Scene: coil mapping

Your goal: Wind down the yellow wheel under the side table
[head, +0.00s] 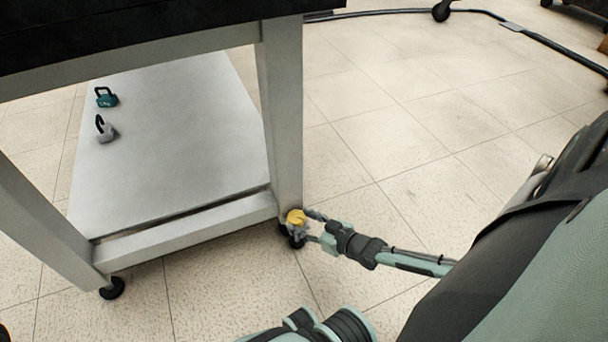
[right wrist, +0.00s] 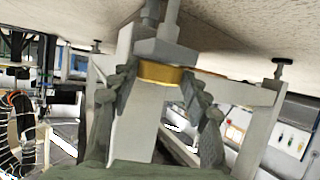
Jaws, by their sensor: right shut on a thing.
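The side table (head: 281,110) is a light grey metal frame with a dark top and a lower shelf. The yellow wheel (head: 296,217) sits at the foot of its near right leg, just above a black caster. My right gripper (head: 305,226) reaches in from the right and is shut on the yellow wheel. In the right wrist view, which is upside down, the yellow wheel (right wrist: 160,75) lies between the two fingers of my right gripper (right wrist: 158,90). Part of the wheel is hidden by the fingers. My left gripper is not in view.
A teal kettlebell (head: 107,98) and a grey kettlebell (head: 106,131) stand on the lower shelf (head: 180,150). Another caster (head: 112,288) is under the near left leg. A black cable (head: 545,40) runs along the far floor.

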